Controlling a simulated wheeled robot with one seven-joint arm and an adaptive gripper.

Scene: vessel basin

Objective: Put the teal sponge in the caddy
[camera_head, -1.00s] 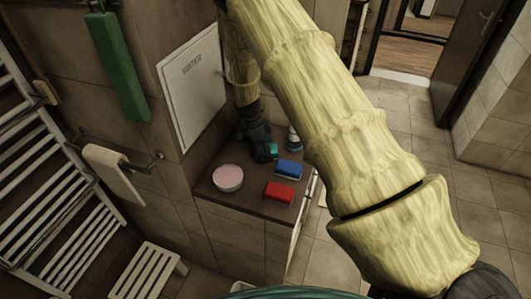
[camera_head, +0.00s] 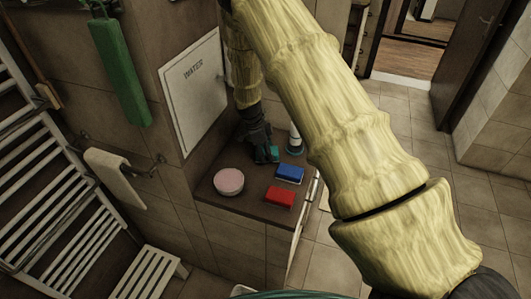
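The teal sponge (camera_head: 274,154) shows as a small teal patch on the dark counter, at the fingers of my gripper (camera_head: 267,156). My gripper points down at it from above, and its dark fingers hide part of the sponge. I cannot tell whether the fingers are closed on it or only beside it, nor whether it is raised off the counter. I cannot make out a caddy for certain in this view.
On the counter (camera_head: 247,209) are a blue sponge (camera_head: 290,174), a red sponge (camera_head: 280,197) and a round pink-topped item (camera_head: 229,182). A white bottle-like item (camera_head: 295,139) stands behind. A wall panel marked WATER (camera_head: 196,90) is at left.

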